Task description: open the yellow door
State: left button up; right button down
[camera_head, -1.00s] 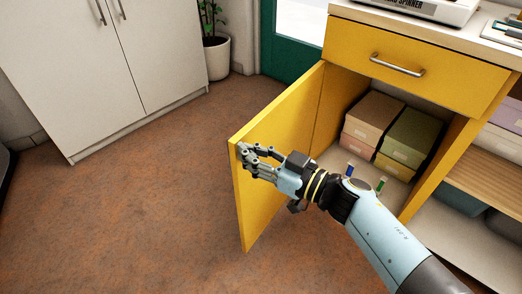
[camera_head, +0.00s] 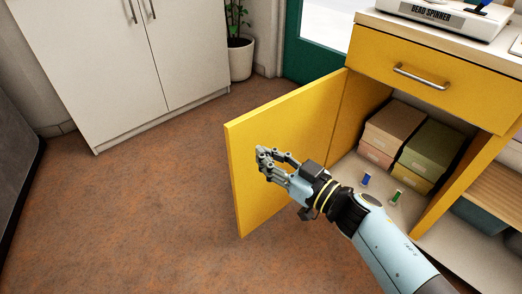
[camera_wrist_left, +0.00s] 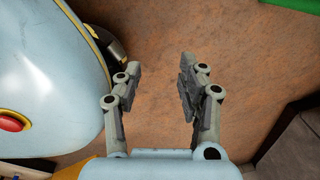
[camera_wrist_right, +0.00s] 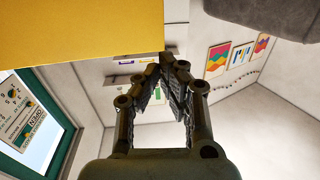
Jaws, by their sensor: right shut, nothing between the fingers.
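The yellow door (camera_head: 285,140) stands wide open, swung out to the left of its cabinet, with the inside of the cabinet in plain sight. My right gripper (camera_head: 262,160) is shut and empty, in front of the door's inner face near its free edge; I cannot tell whether it touches. In the right wrist view the fingertips (camera_wrist_right: 168,62) meet, and the door's yellow panel (camera_wrist_right: 80,30) fills the upper left. My left gripper (camera_wrist_left: 155,80) shows only in its wrist view, with its fingers apart and bare floor between them.
Inside the cabinet are several lidded boxes (camera_head: 395,125), with a blue spool (camera_head: 366,179) and a green spool (camera_head: 396,196) before them. A yellow drawer (camera_head: 425,75) is closed above. A white cupboard (camera_head: 120,60) and a potted plant (camera_head: 240,58) stand behind. The brown floor at left is clear.

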jog(key=s+a+p+v, duration=0.1)
jog(key=p+v, duration=0.2)
jog(key=v, duration=0.8)
jog(key=s+d+f+m+g+h+p, duration=0.2)
jog(key=s+d+f+m+h, duration=0.25)
jog(key=s+d+f, duration=0.4)
jog(key=s+d+f+m+g+h+p, duration=0.15)
jog(key=s+d+f+m+h, duration=0.35)
jog(key=s+f, duration=0.7)
pick_arm(q)
notch_tip(320, 180, up, 6)
jog(key=s+d, duration=0.2)
jog(key=s, duration=0.1)
jog(key=shift+d, duration=0.2)
pick_arm(e)
jog(key=s+d+f+g+h, duration=0.2)
jog(key=s+d+f+g, duration=0.1)
jog(key=s, duration=0.8)
jog(key=s+d+f+n+g+h, duration=0.1)
jog(key=s+d+f+g, duration=0.2)
jog(key=s+g, duration=0.3)
jog(key=s+f, duration=0.1)
jog(key=s, duration=0.4)
jog(key=shift+s+f+h, duration=0.35)
jog(key=shift+f, duration=0.05)
pick_arm(q)
jog(key=shift+w, duration=0.1)
